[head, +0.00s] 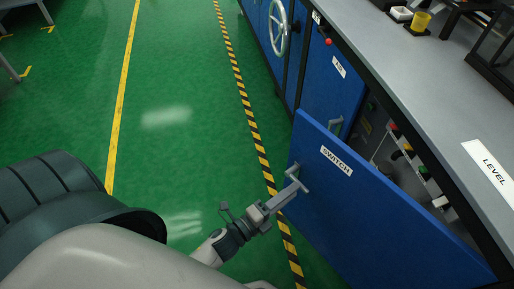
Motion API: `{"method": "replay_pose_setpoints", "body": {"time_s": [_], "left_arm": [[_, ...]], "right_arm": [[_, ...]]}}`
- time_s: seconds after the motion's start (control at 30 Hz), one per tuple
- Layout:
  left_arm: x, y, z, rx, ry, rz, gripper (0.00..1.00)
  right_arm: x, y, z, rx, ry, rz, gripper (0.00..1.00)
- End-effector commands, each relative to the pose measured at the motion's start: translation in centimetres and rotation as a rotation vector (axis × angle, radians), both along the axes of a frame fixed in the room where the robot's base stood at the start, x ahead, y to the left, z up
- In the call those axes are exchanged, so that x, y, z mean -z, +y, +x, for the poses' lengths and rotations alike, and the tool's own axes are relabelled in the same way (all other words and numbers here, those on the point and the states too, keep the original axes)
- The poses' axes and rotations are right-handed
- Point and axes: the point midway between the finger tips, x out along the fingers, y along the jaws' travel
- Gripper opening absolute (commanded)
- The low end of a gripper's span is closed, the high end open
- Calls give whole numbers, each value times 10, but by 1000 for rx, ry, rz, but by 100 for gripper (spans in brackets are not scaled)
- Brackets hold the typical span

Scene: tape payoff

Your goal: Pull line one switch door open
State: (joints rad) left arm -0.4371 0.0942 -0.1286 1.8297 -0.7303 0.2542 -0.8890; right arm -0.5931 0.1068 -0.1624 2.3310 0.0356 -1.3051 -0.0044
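The blue switch door (370,215), labelled SWITCH, stands swung out from the cabinet front, with the inside of the cabinet showing behind it. Its grey handle (292,171) is near the door's left edge. My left gripper (290,192) is at this handle, and its narrow fingers appear shut on the bar. The fingertips are small and partly merge with the handle in this view. My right gripper is not in view.
Switches and wiring (405,150) show inside the cabinet. Another blue door (330,85) and a handwheel (279,27) lie farther along.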

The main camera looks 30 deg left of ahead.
Motion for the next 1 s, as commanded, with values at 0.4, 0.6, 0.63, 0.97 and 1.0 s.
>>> {"method": "replay_pose_setpoints", "body": {"time_s": [0.4,0.6,0.63,0.97,1.0], "left_arm": [[2,27,-82,0,3,-1,31],[1,36,-109,1,0,-1,31],[1,37,-112,1,1,-1,31],[0,40,-121,2,-1,-1,31],[0,40,-121,2,-1,-1,31]], "right_arm": [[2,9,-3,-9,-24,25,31],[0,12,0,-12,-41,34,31],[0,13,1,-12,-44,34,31],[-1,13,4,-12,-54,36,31],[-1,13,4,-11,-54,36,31]]}}
